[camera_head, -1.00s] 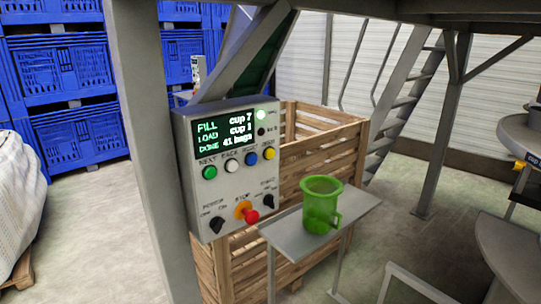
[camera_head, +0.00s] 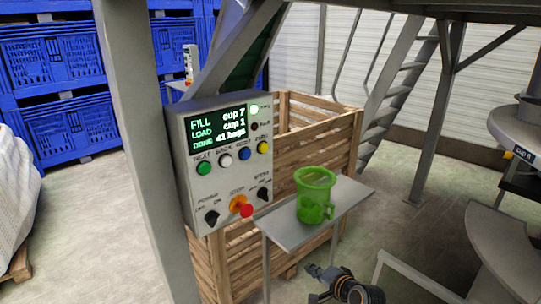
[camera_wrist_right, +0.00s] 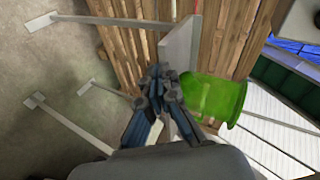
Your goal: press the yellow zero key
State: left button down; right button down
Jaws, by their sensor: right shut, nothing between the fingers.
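The yellow key (camera_head: 263,147) is the rightmost of a row of round keys under the display on a grey control box (camera_head: 233,178). Its label is too small to read surely. My right gripper (camera_head: 314,271) is low at the bottom of the head view, below and to the right of the box and well apart from the key. In the right wrist view its fingers (camera_wrist_right: 158,73) are together and empty, and the yellow key cannot be made out there. My left gripper is in neither view.
A green cup (camera_head: 314,197) stands on a narrow grey shelf (camera_head: 285,232) between my right gripper and the box; it also shows in the wrist view (camera_wrist_right: 222,98). A wooden crate (camera_head: 340,123) is behind. A red knob (camera_head: 247,211) and dark switches sit below the keys.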

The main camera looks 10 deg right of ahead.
jog(key=a+r+t+y, duration=0.1)
jog(key=r+t+y, duration=0.1)
jog(key=r, duration=1.4)
jog(key=a+r+m+t+y, duration=0.1)
jog(key=a+r+y, duration=0.1)
jog(key=r, duration=1.4)
jog(key=shift+w+a+t+y+p, duration=0.15)
jog(key=shift+w+t+y+p, duration=0.1)
jog(key=shift+t+y+p, duration=0.25)
jog(key=p, duration=0.4)
send_near(270, 157)
jog(key=w+a+r, duration=0.1)
jog(key=a, duration=0.1)
jog(key=w+a, duration=0.1)
jog(key=w+a+r, duration=0.1)
jog(key=a, duration=0.1)
jog(key=shift+w+a+r, duration=0.2)
jog(key=shift+a+r, duration=0.15)
jog(key=shift+a, duration=0.05)
